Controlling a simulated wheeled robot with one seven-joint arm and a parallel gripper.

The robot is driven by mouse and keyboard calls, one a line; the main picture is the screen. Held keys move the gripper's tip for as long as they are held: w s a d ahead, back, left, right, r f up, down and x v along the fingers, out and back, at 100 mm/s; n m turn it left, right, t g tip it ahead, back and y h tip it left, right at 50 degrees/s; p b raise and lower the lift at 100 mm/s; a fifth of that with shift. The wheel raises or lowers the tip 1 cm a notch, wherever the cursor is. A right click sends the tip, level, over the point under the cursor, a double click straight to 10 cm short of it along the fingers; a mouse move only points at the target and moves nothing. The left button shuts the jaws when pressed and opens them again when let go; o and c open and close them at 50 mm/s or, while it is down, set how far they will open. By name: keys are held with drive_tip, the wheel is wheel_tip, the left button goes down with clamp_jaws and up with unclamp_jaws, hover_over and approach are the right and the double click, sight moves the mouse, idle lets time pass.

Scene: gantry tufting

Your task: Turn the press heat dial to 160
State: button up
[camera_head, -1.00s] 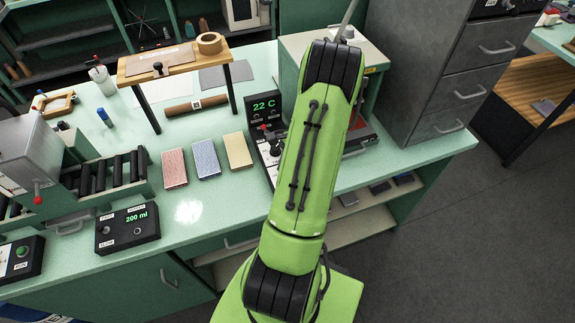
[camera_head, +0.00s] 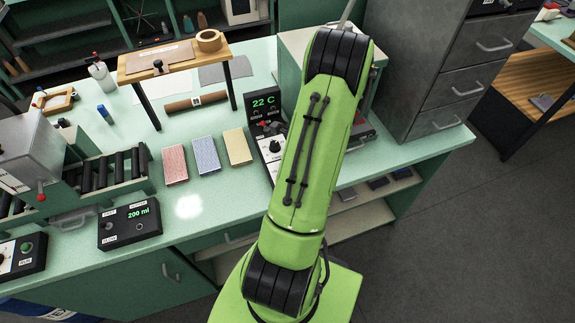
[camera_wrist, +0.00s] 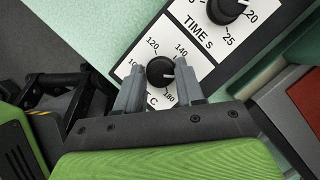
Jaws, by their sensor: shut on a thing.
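The heat dial (camera_wrist: 160,72) is a round black knob on a white scale in the wrist view, marked C, with 100, 120, 140 and 180 showing. The 160 mark is hidden behind the right finger. The knob's white pointer faces right, between 140 and 180. My gripper (camera_wrist: 160,84) is shut on the dial, one finger on each side. The control panel (camera_head: 268,158) stands left of my arm in the head view, under a display (camera_head: 264,101) reading 22 C. My gripper is hidden there by my arm.
A TIME s dial (camera_wrist: 224,8) sits beside the heat dial on the same panel. The press (camera_head: 305,50) is partly behind my arm. Red, blue and yellow pads (camera_head: 206,154) lie left of the panel. A grey drawer cabinet (camera_head: 425,70) stands right.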

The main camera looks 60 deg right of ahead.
drive_tip(key=shift+m, duration=0.6)
drive_tip(key=shift+a+h, duration=0.1)
drive_tip(key=shift+h, duration=0.2)
drive_tip(key=o, duration=1)
drive_tip(key=p+v, duration=0.2)
drive_tip(key=v, duration=1.3)
drive_tip(key=shift+r, duration=0.35)
